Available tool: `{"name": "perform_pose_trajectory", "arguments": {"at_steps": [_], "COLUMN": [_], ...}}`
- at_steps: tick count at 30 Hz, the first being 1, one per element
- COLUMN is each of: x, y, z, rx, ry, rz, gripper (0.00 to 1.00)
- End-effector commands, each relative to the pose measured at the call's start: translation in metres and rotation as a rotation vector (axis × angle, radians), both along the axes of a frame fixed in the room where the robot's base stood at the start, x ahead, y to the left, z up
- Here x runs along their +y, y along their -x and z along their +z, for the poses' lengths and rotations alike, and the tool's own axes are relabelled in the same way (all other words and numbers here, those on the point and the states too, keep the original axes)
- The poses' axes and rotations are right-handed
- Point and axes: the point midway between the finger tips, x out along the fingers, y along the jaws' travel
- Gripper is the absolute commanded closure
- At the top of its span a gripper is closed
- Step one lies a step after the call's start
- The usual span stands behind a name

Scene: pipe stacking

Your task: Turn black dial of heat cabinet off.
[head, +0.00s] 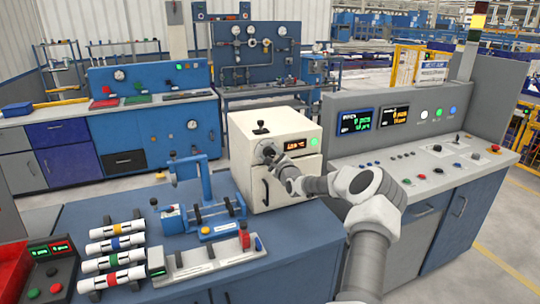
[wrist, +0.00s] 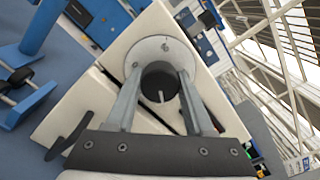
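In the wrist view, the black dial (wrist: 160,85) sits in a round grey plate (wrist: 158,46) on the cabinet (wrist: 112,48). A pale mark on the dial points roughly down in that picture. My gripper (wrist: 160,75) has one finger on each side of the dial, close against it, and looks shut on it. In the head view, my gripper (head: 272,158) is at the cabinet front and partly hides the dial.
A blue clamp stand (head: 205,185) and several banded white pipes (head: 115,242) are on the bench (head: 290,245) left of my arm. A black lever (head: 261,127) stands on the cabinet top. A grey control console (head: 430,165) stands close on the right.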

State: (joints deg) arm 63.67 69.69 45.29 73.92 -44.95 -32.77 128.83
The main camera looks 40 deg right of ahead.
Motion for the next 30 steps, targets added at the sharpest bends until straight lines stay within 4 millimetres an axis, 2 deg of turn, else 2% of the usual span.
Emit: {"name": "perform_pose_trajectory", "arguments": {"at_steps": [1, 6, 17, 30], "x": [0.0002, 0.0003, 0.0004, 0.0008], "y": [0.0000, 0.0000, -0.0001, -0.0003], "z": [-0.0001, -0.0001, -0.0027, -0.0052], "rx": [0.001, 0.001, 0.014, 0.094], "ry": [0.000, 0.000, 0.057, 0.395], "rz": [0.001, 0.001, 0.000, 0.001], "gripper": [0.71, 1.00, 1.00, 1.00]}}
